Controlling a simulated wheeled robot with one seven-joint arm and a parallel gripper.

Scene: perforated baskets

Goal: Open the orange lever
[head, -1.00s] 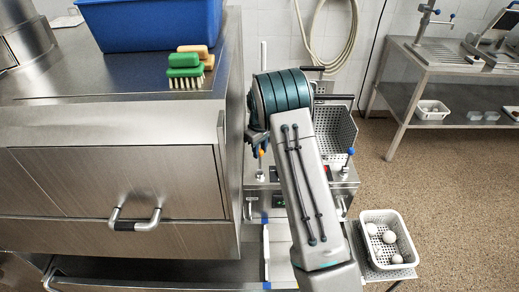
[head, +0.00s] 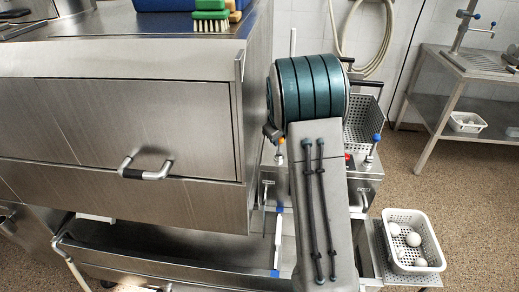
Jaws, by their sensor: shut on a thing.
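The orange lever (head: 280,141) shows only as a small orange tip beside my arm, at the back left of the steel fryer unit (head: 366,187). My gripper (head: 271,131) is a small dark shape at the left of my teal wrist, shut on the orange lever. Most of the gripper and the lever's lower part are hidden or too small to make out. A second lever with a blue knob (head: 377,138) stands upright on the unit, right of my arm.
A large steel machine with a drawer handle (head: 146,170) stands close on the left. A perforated basket (head: 362,121) is behind my arm. A white basket (head: 398,219) with several white balls sits at the right. Open floor (head: 470,220) lies beyond.

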